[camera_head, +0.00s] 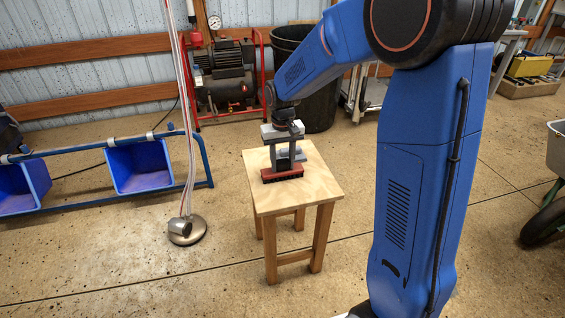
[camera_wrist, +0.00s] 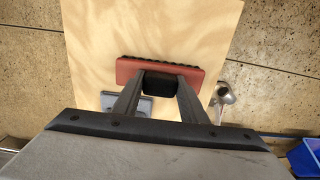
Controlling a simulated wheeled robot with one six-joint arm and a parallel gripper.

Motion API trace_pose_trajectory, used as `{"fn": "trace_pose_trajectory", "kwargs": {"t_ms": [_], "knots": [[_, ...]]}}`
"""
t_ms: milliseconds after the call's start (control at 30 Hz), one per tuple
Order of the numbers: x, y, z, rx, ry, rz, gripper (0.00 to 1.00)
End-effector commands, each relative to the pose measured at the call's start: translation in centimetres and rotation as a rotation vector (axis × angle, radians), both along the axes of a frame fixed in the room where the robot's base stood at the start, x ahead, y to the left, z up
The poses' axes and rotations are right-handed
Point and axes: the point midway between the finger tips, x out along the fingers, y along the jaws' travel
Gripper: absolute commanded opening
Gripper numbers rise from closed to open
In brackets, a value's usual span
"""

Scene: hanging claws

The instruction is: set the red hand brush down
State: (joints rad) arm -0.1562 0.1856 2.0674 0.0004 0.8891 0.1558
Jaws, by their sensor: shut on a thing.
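My gripper (camera_head: 286,163) points down over the stool and is shut on the brush. In the wrist view my gripper (camera_wrist: 160,86) has a finger on each side of the black part. The brush appears at the level of the stool top; I cannot tell whether it touches it.
A grey-blue object (camera_head: 300,152) lies on the stool behind my gripper; it also shows in the wrist view (camera_wrist: 146,107). A metal stand with a round base (camera_head: 187,230) and blue bins (camera_head: 140,166) are at the left. A black barrel (camera_head: 318,100) stands behind. The stool's right side is bare.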

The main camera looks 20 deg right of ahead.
Motion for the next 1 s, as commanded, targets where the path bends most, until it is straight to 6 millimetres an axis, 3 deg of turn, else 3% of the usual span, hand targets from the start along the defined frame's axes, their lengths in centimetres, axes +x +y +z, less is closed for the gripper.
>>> {"fn": "trace_pose_trajectory", "kwargs": {"t_ms": [233, 267, 300, 333, 733, 1000], "knots": [[0.0, 0.0, -0.3, 0.000, 0.000, 0.000, 0.21], [0.0, 0.0, -0.2, 0.000, -0.001, 0.000, 0.46], [0.0, 0.0, -0.2, 0.000, -0.001, 0.000, 0.56], [0.0, 0.0, -0.2, 0.000, -0.001, 0.000, 0.57], [0.0, 0.0, 0.5, 0.000, -0.002, 0.000, 0.57], [0.1, 0.0, 5.0, 0.001, -0.005, 0.000, 0.57]]}}
